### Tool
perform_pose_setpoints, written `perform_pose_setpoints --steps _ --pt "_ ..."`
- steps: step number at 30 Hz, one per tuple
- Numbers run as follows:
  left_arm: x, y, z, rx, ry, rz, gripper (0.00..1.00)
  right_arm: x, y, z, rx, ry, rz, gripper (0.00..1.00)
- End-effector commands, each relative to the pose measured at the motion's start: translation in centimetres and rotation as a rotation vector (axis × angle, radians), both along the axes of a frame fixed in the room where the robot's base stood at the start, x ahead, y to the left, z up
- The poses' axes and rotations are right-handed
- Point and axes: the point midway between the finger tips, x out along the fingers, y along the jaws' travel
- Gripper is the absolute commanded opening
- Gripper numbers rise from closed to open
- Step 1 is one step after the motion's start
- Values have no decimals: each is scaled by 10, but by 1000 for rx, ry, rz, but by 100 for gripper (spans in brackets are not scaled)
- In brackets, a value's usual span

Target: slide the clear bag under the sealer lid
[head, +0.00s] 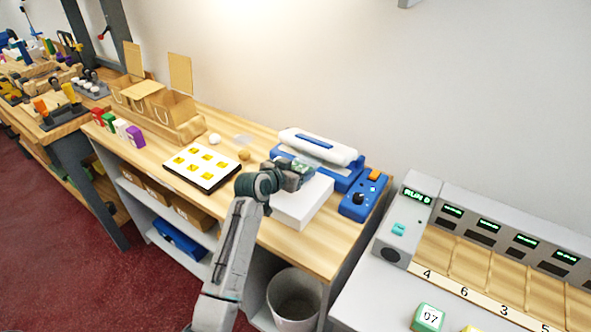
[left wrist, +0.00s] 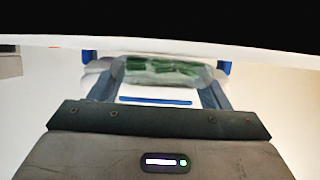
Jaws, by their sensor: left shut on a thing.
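The sealer has a blue base (head: 344,178) and a long white lid (head: 318,147) with a blue strip, at the back right of the wooden counter. The lid looks raised above the base. My left gripper (head: 296,177) is just in front of the sealer, above a white block. It is shut on the clear bag (head: 304,167), which has green contents. In the left wrist view the bag (left wrist: 165,68) spans between the fingertips. Whether the bag's far edge is under the lid cannot be told. My right gripper is in neither view.
The white block (head: 301,207) stands before the sealer. A blue control box (head: 356,205) is to its right. A white tray with yellow squares (head: 203,167) and a wooden holder with paper bags (head: 165,122) are to the left. A grey bin (head: 293,298) stands below.

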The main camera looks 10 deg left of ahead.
Motion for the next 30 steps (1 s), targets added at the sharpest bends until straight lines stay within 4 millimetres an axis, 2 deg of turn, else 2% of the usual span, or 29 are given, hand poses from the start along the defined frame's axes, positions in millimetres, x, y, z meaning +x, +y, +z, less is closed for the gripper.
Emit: perform_pose_setpoints --steps 14,15,18,30 --pt "0 0 -3 0 0 0 48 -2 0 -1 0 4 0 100" --pt "0 0 -3 0 0 0 76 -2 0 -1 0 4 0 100" --pt "0 0 -3 0 0 0 96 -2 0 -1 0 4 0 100" --pt "-6 3 -2 1 0 1 96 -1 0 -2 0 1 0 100"
